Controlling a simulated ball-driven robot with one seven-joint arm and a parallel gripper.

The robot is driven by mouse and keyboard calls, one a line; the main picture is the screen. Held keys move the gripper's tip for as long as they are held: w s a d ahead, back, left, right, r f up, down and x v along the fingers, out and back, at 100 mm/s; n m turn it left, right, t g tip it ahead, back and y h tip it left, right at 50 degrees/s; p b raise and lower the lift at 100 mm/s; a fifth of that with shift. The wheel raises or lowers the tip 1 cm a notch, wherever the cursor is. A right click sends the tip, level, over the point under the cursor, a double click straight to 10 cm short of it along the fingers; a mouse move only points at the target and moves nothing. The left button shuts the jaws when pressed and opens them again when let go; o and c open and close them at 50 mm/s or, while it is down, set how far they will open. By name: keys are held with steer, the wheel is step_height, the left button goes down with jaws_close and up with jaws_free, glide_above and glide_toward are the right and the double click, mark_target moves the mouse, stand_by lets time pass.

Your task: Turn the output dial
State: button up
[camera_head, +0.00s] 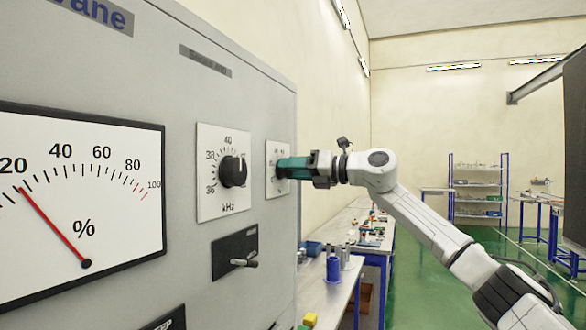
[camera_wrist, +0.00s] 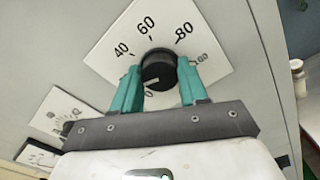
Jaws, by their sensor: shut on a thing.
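The output dial is a black knob (camera_wrist: 158,72) on a white scale plate (camera_wrist: 205,28) with numbers from 0 to 100. A pale pointer line on the knob is near the 0 mark in the wrist view. My gripper (camera_wrist: 160,82) has teal fingers on both sides of the knob and is shut on it. In the head view my gripper (camera_head: 283,168) reaches the right-hand plate (camera_head: 271,182) from the right and hides the knob there. A large percent meter (camera_head: 80,200) on the left has its red needle near 20.
A kHz dial (camera_head: 232,171) sits left of my gripper on the same grey cabinet (camera_head: 190,90). A small lever switch (camera_head: 240,262) is below it. A workbench (camera_head: 335,285) with a blue spool (camera_head: 333,267) stands past the cabinet's edge.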

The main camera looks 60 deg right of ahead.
steer(key=m+p, duration=0.3)
steer(key=m, duration=0.7)
steer(key=shift+d, duration=0.15)
steer(key=shift+m, duration=0.5)
steer(key=o, duration=1.1)
steer(key=shift+c, duration=0.2)
steer(key=shift+s+f, duration=0.1)
steer(key=s+b, duration=0.3)
steer(key=s, duration=0.7)
steer(key=shift+s+d, duration=0.3)
steer(key=shift+d, duration=0.1)
